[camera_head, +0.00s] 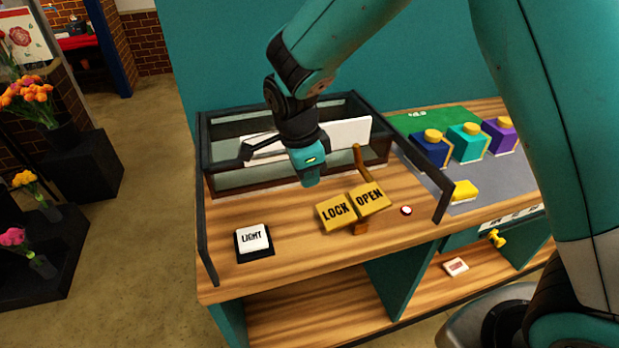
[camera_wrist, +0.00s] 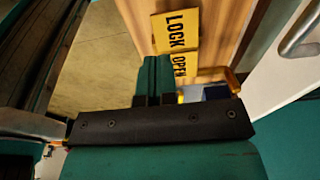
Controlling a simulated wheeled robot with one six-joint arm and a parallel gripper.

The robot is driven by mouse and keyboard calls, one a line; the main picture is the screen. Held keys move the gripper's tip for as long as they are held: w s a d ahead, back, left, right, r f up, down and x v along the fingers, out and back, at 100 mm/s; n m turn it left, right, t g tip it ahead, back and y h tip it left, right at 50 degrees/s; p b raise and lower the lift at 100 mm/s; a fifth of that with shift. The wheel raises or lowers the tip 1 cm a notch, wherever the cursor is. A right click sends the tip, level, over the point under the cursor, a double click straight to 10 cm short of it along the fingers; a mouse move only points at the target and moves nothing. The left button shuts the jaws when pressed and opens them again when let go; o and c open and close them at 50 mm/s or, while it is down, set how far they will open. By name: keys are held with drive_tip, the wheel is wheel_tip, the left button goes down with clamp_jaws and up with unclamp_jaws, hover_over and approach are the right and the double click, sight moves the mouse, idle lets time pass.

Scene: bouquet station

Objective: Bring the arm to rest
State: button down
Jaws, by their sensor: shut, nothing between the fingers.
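My teal and black arm reaches down over the wooden counter (camera_head: 290,255) in the head view. My gripper (camera_head: 311,182) points down in front of the glass-sided case, above and behind the LOCK sign. Its fingers also show in the wrist view (camera_wrist: 154,62), pressed together with nothing between them. I cannot tell how high the fingertips are above the counter. The yellow LOCK sign (camera_head: 335,212) and OPEN sign (camera_head: 370,198) sit side by side near the fingers; the wrist view shows the LOCK sign (camera_wrist: 172,32) just beyond them.
A dark-framed glass case (camera_head: 225,180) with a white panel (camera_head: 350,133) stands behind the gripper. A wooden handle (camera_head: 359,158) rises beside it. A LIGHT switch (camera_head: 254,240) and a red button (camera_head: 406,210) are on the counter. Colored boxes (camera_head: 467,143) stand at right.

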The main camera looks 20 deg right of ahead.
drive_tip(key=s+r+n+y+b, duration=0.1)
drive_tip(key=s+r+n+y, duration=0.2)
drive_tip(key=s+n, duration=0.8)
drive_tip(key=s+r+n+y+b, duration=0.2)
drive_tip(key=s+r+n, duration=0.5)
drive_tip(key=s+n, duration=0.4)
drive_tip(key=n+y, duration=0.1)
drive_tip(key=n, duration=0.2)
drive_tip(key=shift+s+a+r, duration=0.3)
drive_tip(key=shift+s, duration=0.1)
